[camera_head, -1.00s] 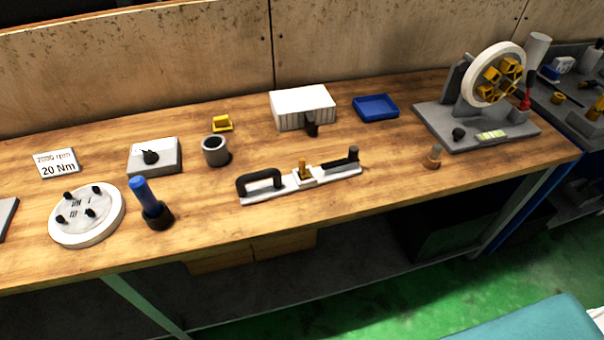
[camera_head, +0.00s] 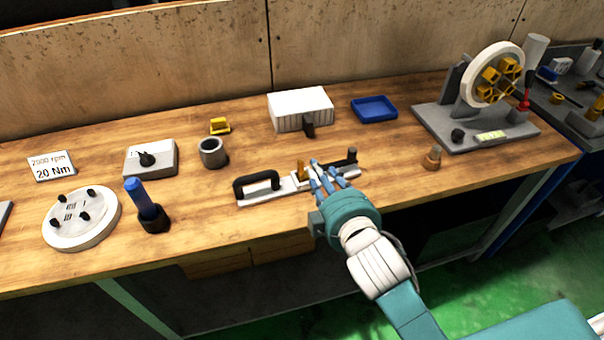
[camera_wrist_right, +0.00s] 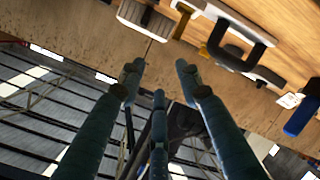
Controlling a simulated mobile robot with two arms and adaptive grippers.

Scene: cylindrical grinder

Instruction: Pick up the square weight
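A small yellow block (camera_head: 219,126) lies on the workbench behind the grey cup. Several yellow square pieces (camera_head: 490,76) sit inside the pale wheel (camera_head: 497,72) at the right. I cannot tell for sure which of these is the square weight. My right gripper (camera_head: 326,168) reaches in from the lower right, over the long tool with a black handle (camera_head: 258,186), near its yellow upright (camera_head: 301,170). In the right wrist view its fingers (camera_wrist_right: 160,85) are spread, with nothing between them. It is well to the right of the loose yellow block. My left gripper is not in view.
A white box (camera_head: 300,108) and a blue tray (camera_head: 375,108) stand at the back. A grey cup (camera_head: 212,153), a blue-handled tool (camera_head: 145,202) and a round white disc (camera_head: 82,219) stand at the left. Bare wood lies between them.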

